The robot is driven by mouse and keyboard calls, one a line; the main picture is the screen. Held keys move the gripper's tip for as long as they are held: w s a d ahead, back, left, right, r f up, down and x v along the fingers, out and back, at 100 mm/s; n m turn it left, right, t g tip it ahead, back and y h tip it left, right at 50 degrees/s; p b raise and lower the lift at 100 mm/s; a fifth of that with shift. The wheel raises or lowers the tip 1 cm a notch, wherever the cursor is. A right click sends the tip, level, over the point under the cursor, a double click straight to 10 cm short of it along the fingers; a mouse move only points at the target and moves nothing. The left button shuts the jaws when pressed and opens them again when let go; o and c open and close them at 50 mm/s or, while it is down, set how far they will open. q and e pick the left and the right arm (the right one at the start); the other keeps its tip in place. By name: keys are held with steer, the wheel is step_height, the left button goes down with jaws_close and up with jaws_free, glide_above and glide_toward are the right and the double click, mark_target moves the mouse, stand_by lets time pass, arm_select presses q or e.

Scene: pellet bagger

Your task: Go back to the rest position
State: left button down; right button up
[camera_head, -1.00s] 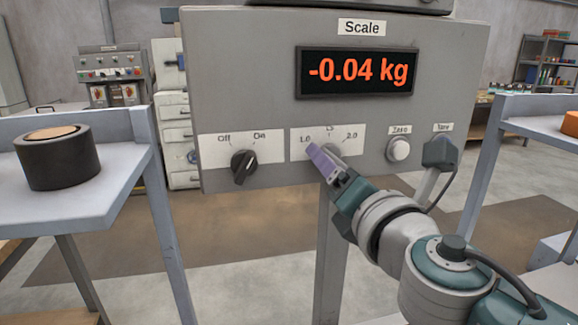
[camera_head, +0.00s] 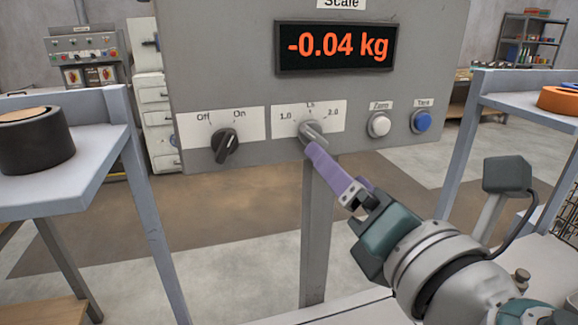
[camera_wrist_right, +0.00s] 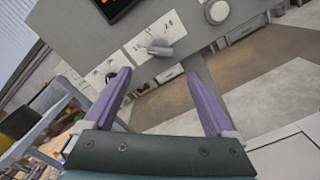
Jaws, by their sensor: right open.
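My right gripper (camera_head: 314,150) is in front of the grey scale panel (camera_head: 250,70), its purple fingertips just below the grey selector knob (camera_head: 313,131) in the head view. In the right wrist view the gripper (camera_wrist_right: 158,90) has its two fingers wide apart with nothing between them. The selector knob (camera_wrist_right: 158,47) shows beyond the fingers, apart from them. The scale display (camera_head: 335,47) reads -0.04 kg. My left gripper is not in the head view.
A black Off/On knob (camera_head: 225,145), a white Zero button (camera_head: 379,125) and a blue Tare button (camera_head: 421,121) are on the panel. A left table (camera_head: 95,150) holds a black roll (camera_head: 35,140). A right table (camera_head: 510,105) holds an orange roll (camera_head: 560,100). Floor below the panel is clear.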

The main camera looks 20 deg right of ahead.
steer(key=shift+s, duration=0.5)
steer(key=s+d+f+m+g+h, duration=0.55)
steer(key=d+m, duration=0.25)
steer(key=m, duration=0.7)
steer(key=s+a+f+m+g+y, duration=0.2)
steer(key=s+f+m+g, duration=0.15)
steer(key=s+m, duration=0.35)
steer(key=s+a+f+m+g+y, duration=0.25)
steer(key=s+m+g, duration=0.2)
steer(key=s, duration=0.45)
step_height(320, 180, up, 37)
steer(key=p, duration=3.6)
steer(key=shift+s+f+g+y, duration=0.2)
steer(key=shift+s+g+y, duration=0.1)
steer(key=shift+s+g, duration=0.15)
steer(key=shift+a, duration=0.1)
